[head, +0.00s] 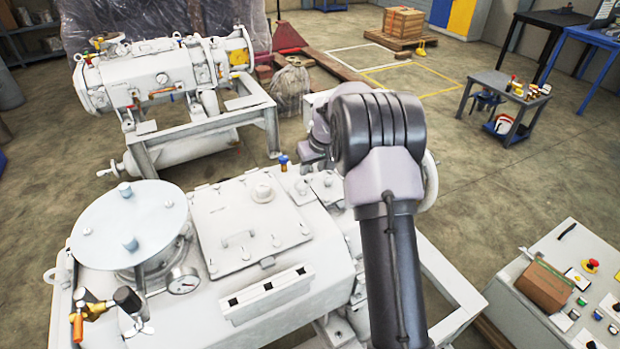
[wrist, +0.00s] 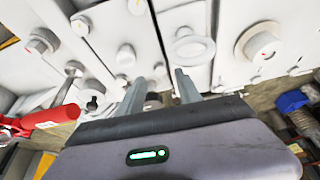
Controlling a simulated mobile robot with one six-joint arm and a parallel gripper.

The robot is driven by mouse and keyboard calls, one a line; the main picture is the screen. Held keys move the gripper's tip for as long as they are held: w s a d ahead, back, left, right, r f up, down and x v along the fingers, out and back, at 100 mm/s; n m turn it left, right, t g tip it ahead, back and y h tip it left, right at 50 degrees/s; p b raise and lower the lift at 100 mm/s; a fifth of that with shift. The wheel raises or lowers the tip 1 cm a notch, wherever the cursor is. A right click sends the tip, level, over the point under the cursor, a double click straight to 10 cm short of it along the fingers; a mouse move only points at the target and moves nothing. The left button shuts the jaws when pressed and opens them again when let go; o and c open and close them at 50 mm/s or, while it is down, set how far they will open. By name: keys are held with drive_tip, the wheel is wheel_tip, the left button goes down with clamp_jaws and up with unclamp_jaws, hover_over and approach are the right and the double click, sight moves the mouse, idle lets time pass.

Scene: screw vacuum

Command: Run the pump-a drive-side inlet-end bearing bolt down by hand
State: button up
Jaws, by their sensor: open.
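The near white pump (head: 220,265) fills the lower middle of the head view. My arm reaches over its right end and hides part of it; my fingertips cannot be made out there. In the wrist view my gripper (wrist: 161,82) is open, its two fingers pointing at a white pump face (wrist: 225,20) with several bolt heads. A small, dark, brownish round part (wrist: 152,100) shows low between the fingers, partly hidden by the gripper body. I cannot tell whether it is the bearing bolt. A bolt head (wrist: 126,55) sits just left of the fingertips, and a ringed boss (wrist: 190,47) just right.
In the wrist view a red part (wrist: 52,117) lies left of my gripper and a blue-capped part (wrist: 291,101) right. A second white pump (head: 165,75) stands behind. A control console (head: 560,290) stands at the right, with open floor (head: 500,190) beyond it.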

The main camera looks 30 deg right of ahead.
drive_tip(key=shift+b+x, duration=0.3)
drive_tip(key=shift+x, duration=1.2)
clamp_jaws()
drive_tip(key=shift+a+m, duration=0.1)
drive_tip(key=shift+m, duration=0.2)
